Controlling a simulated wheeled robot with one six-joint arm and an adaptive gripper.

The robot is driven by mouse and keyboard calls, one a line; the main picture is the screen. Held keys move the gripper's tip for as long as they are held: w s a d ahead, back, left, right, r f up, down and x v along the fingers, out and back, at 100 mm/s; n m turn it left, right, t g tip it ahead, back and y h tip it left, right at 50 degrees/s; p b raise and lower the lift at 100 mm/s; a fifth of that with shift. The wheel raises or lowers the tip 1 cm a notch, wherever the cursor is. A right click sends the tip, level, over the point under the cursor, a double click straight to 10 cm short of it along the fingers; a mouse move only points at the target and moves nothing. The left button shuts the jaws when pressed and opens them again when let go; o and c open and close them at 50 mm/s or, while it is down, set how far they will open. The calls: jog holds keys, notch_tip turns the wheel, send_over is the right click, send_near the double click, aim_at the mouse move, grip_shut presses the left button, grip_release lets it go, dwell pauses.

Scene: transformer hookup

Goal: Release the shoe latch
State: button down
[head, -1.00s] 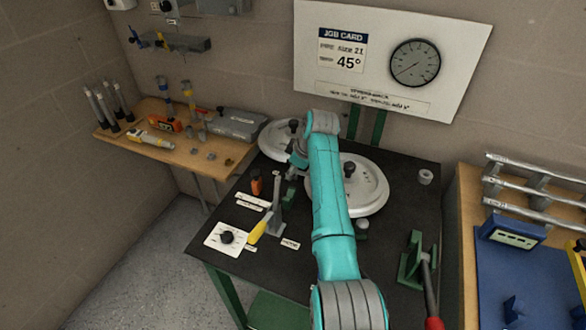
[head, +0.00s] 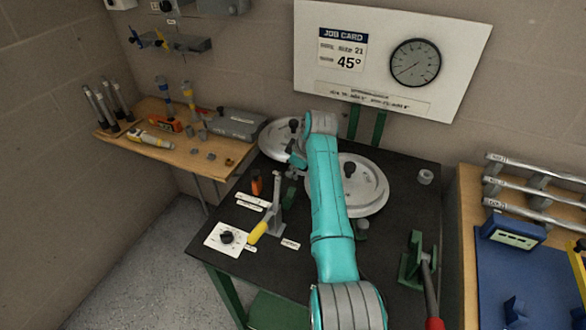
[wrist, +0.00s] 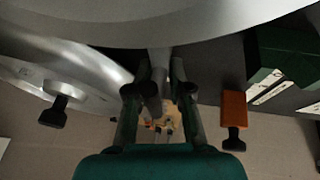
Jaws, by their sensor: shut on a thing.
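My gripper (wrist: 158,92) points in between the two pale round formers. In the wrist view its two dark fingers stand either side of a narrow grey part (wrist: 158,62) and are shut on it. I cannot tell from its shape whether this is the shoe latch. In the head view my gripper (head: 297,157) is small and partly hidden by my arm. The large former (head: 365,196) is on the right of it, and the smaller former (head: 273,140) is behind it on the left. Each has a black knob.
An orange block with a black end (wrist: 234,106) stands beside my gripper. A red-handled lever (head: 431,300) is at the right. A gauge board (head: 390,60) hangs behind.

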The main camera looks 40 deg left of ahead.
jog(key=shift+m, duration=0.4)
jog(key=m+t, duration=0.1)
jog(key=m, duration=0.3)
jog(key=shift+w+t+h, duration=0.1)
jog(key=shift+t+h, duration=0.3)
jog(key=m, duration=0.2)
jog(key=m+t+h, duration=0.1)
jog(key=m, duration=0.1)
jog(key=shift+w+h, duration=0.15)
jog(key=shift+h, duration=0.15)
jog(key=m+h, duration=0.1)
jog(key=m, duration=0.1)
jog(key=m+t, duration=0.1)
jog(key=m, duration=0.1)
jog(key=shift+w+d+m+h, duration=0.1)
jog(key=shift+w+m+h, duration=0.05)
jog(key=shift+m+h, duration=0.25)
jog(key=shift+d+r+m+h, duration=0.1)
jog(key=shift+m+h, duration=0.7)
jog(key=shift+m, duration=1.1)
jog(key=c, duration=1.2)
grip_release()
jog(key=shift+o, duration=0.2)
